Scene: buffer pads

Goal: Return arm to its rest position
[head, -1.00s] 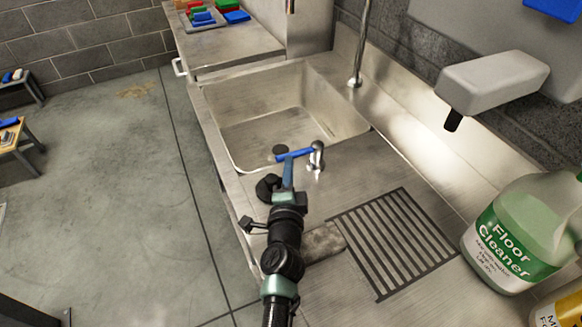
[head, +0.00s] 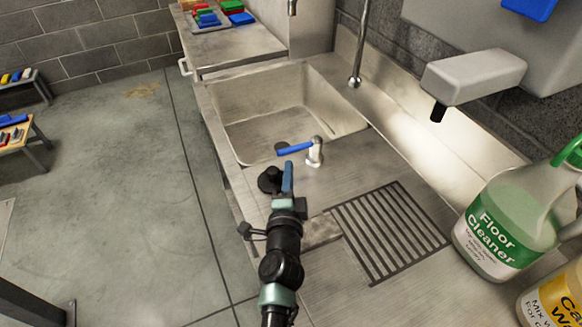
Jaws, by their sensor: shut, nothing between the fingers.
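My arm reaches up from the bottom of the head view over the steel counter (head: 325,275). My gripper (head: 288,168) is shut and empty, with its blue fingers seen end-on above the counter. A small silver valve (head: 315,153) with a blue lever (head: 294,148) stands at the sink's front corner, just beyond my fingertips. A gap shows between the fingers and the lever. The lever points left, toward the sink (head: 235,130). My wrist hides part of the counter below it.
A drain grate (head: 385,235) is set in the counter at right. A floor cleaner jug (head: 490,225) and a yellow-labelled bottle (head: 550,300) stand at lower right. A grey dispenser (head: 475,75) juts from the wall. A tap (head: 360,45) rises behind the sink. Open floor (head: 110,200) lies at left.

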